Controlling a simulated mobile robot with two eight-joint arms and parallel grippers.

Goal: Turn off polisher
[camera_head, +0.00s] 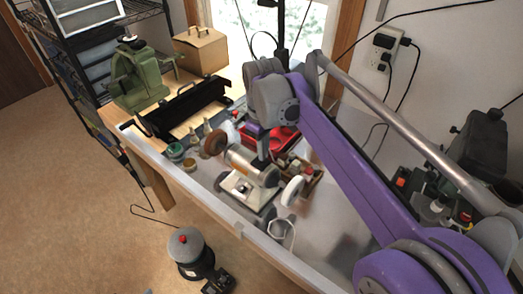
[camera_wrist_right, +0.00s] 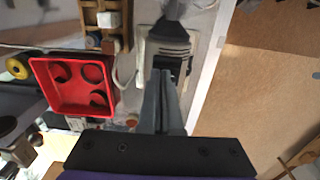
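The polisher (camera_head: 237,162) sits near the front edge of the workbench, with a brown wheel (camera_head: 214,142) at its left end and a white wheel (camera_head: 292,190) at its right. A pale panel (camera_head: 238,187) shows on its base. My right gripper (camera_head: 262,164) points down just over the polisher's middle. In the right wrist view, its fingers (camera_wrist_right: 161,78) are together with nothing visible between them. Their tips are close to a grey and black part (camera_wrist_right: 170,45), probably of the polisher. Contact and the switch cannot be made out. My left gripper is not in view.
A red tray (camera_head: 285,139), also in the wrist view (camera_wrist_right: 47,75), lies behind the polisher. A wooden crate (camera_head: 312,186) is close to the white wheel. Small jars (camera_head: 176,151) stand left.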

